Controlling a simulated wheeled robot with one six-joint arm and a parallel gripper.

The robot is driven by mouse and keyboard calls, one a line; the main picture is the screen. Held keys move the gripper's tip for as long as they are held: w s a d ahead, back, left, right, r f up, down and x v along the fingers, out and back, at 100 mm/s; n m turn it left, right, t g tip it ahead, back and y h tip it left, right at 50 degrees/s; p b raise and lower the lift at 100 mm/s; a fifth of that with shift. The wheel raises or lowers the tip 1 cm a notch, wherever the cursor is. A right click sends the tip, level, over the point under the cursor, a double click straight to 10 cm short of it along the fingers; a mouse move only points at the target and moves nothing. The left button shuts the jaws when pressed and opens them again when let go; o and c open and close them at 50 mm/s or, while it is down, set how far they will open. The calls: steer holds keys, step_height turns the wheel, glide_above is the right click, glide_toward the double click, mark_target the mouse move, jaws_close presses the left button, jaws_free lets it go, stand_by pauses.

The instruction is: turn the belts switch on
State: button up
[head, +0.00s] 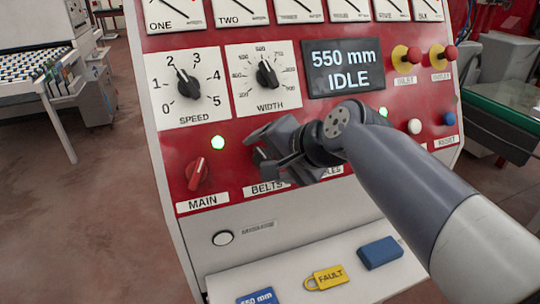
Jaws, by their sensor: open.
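The belts switch sits above the white BELTS label (268,187) on the red panel (225,120). The jaws are open, with dark fingers reaching left over the switch's place. I cannot tell whether they touch it. Any lamp above the belts switch is hidden too.
Left of my gripper is the red main switch (197,173), with a lit green lamp (218,143) above it. The speed knob (187,82), width knob (267,74) and display (345,68) reading "550 mm IDLE" are above. A ledge below holds a yellow FAULT tag (326,278) and blue block (380,252).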

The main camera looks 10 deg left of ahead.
steer(key=shift+c, duration=0.6)
steer(key=c, duration=0.9)
steer(key=shift+o, duration=0.2)
steer(key=shift+f+m, duration=0.1)
steer(key=shift+m, duration=0.2)
steer(key=shift+f+m+y+b, duration=0.1)
steer(key=shift+m+y+b, duration=0.3)
steer(key=shift+m+b, duration=0.45)
steer(key=m+b, duration=0.1)
steer(key=m, duration=0.2)
steer(key=shift+t+y, duration=0.4)
steer(key=m+t, duration=0.1)
steer(key=m, duration=0.2)
steer(key=m+t+b, duration=0.1)
steer(key=m, duration=0.2)
steer(key=shift+s+y, duration=0.1)
steer(key=shift+y, duration=0.3)
steer(key=shift+m, duration=0.35)
